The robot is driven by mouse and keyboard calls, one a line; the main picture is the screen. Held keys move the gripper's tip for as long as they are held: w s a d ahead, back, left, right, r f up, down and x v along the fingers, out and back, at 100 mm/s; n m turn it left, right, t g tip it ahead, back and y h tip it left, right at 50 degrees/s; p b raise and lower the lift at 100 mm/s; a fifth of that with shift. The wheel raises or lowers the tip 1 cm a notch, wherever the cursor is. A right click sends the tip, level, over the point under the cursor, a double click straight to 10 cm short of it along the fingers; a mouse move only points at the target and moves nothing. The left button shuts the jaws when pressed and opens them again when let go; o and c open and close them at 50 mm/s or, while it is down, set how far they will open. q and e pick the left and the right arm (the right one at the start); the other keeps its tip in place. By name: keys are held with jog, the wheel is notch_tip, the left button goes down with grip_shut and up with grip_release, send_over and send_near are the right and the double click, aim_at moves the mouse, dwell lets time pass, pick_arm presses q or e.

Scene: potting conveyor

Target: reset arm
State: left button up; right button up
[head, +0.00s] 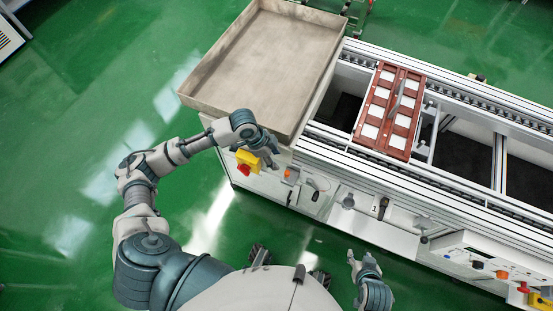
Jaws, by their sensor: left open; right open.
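My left gripper (269,160) is at the near corner of the beige tray, above a yellow and red switch box, and looks empty. My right gripper (359,259) is low in the picture, in front of the conveyor's front panel, open and empty. Its arm is mostly hidden below the picture's edge. Neither gripper is seen holding anything.
A large empty beige tray (262,45) stands at the conveyor's left end. A red-brown pallet with white squares (389,110) sits across the conveyor rails (460,95). The yellow switch box (248,160) juts from the front. Green floor (90,110) is clear at left.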

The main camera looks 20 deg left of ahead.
dwell(0.4)
pick_arm(q)
jog(key=s+d+f+n+t, duration=0.1)
jog(key=s+d+f+n, duration=0.2)
jog(key=s+d+f, duration=0.65)
jog(key=s+a+f+n+y, duration=0.2)
jog(key=s+a+n, duration=0.35)
jog(key=s, duration=0.25)
jog(key=s+a+f+n+y, duration=0.2)
jog(key=s+a+n, duration=0.2)
jog(key=s+a, duration=0.4)
pick_arm(e)
jog(key=s+d+f+g+h, duration=0.15)
jog(key=s+f+g, duration=0.25)
jog(key=s, duration=0.4)
pick_arm(q)
jog(key=s+d+f+p, duration=0.1)
jog(key=s+f+p, duration=0.2)
jog(key=f, duration=1.6)
jog(key=p, duration=0.4)
jog(key=shift+s+g+p, duration=0.2)
jog(key=shift+g+p, duration=0.1)
jog(key=shift+p, duration=0.1)
pick_arm(e)
notch_tip(320, 180, down, 19)
jog(key=s+d, duration=0.1)
jog(key=s, duration=0.1)
jog(key=shift+s+g, duration=0.4)
